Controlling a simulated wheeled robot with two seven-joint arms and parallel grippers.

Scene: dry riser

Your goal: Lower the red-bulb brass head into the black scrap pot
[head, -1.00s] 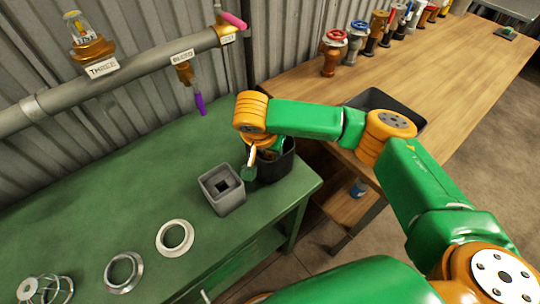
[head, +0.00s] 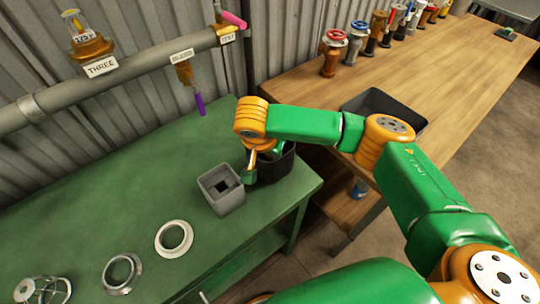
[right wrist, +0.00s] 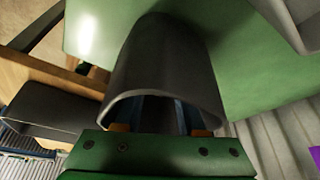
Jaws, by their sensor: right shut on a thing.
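The black scrap pot (head: 283,168) stands near the right end of the green bench, beside a grey square block. My right gripper (head: 252,166) reaches down at the pot's left side and mouth, partly hiding it. In the right wrist view, the pot's dark curved wall (right wrist: 165,60) fills the middle, and the gripper fingers (right wrist: 160,118) reach in past its rim. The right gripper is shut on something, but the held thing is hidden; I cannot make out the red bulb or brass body. My left gripper is not in view.
The grey square holder (head: 221,189) stands close left of the pot. Metal rings (head: 174,238) and a wire cage (head: 43,290) lie farther left. A pipe (head: 130,80) with brass fittings runs above. A dark tray (head: 385,105) and several valves occupy the wooden table.

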